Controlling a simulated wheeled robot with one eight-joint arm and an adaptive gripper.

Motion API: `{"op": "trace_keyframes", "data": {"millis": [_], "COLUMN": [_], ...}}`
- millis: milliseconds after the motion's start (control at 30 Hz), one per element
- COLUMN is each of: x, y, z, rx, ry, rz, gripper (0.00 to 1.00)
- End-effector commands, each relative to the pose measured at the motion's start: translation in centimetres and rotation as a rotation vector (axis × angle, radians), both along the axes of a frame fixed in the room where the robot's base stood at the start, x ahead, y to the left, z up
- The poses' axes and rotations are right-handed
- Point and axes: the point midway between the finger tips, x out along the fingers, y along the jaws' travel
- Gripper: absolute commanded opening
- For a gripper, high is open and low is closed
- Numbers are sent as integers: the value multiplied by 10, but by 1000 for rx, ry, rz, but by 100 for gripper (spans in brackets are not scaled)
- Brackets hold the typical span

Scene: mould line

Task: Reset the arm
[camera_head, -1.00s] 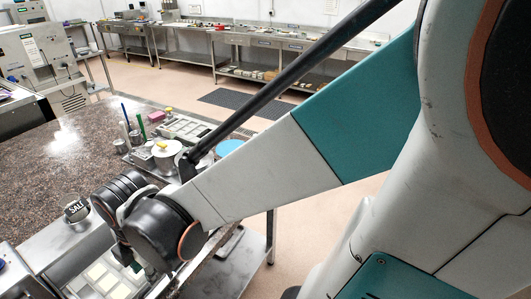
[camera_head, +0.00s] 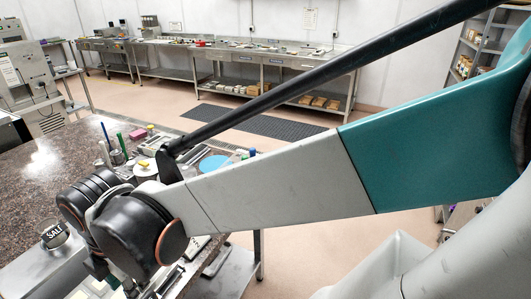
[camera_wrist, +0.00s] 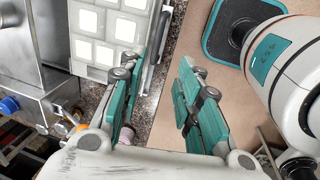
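My gripper (camera_wrist: 158,92) shows in the wrist view. Its two teal-padded fingers stand apart with nothing between them. Past the gap lie the speckled counter edge and the tan floor. In the head view my arm reaches from the right to the lower left over the counter, and the gripper itself is hidden there. A grey mould tray (camera_wrist: 88,73) with several pale square pieces lies to the upper left of the fingers in the wrist view, close to the left finger.
A metal box (camera_wrist: 38,45) stands left of the tray. Steel benches (camera_head: 270,60) line the back wall. Floor around the dark mat (camera_head: 255,123) is clear.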

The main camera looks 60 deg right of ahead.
Motion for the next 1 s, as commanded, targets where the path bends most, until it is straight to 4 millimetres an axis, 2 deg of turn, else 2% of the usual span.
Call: {"op": "trace_keyframes", "data": {"millis": [133,233,467,700,833,1000], "x": [-2,-3,-8,-12,-14,-14], "y": [-1,-2,-3,-4,-5,-5], "z": [1,3,13,22,26,29], "rx": [14,49,221,465,565,624], "ry": [-18,-59,-197,-301,-326,-336], "rz": [-70,-214,-718,-1197,-1358,-1445], "gripper": [31,31,31,31,31,31]}}
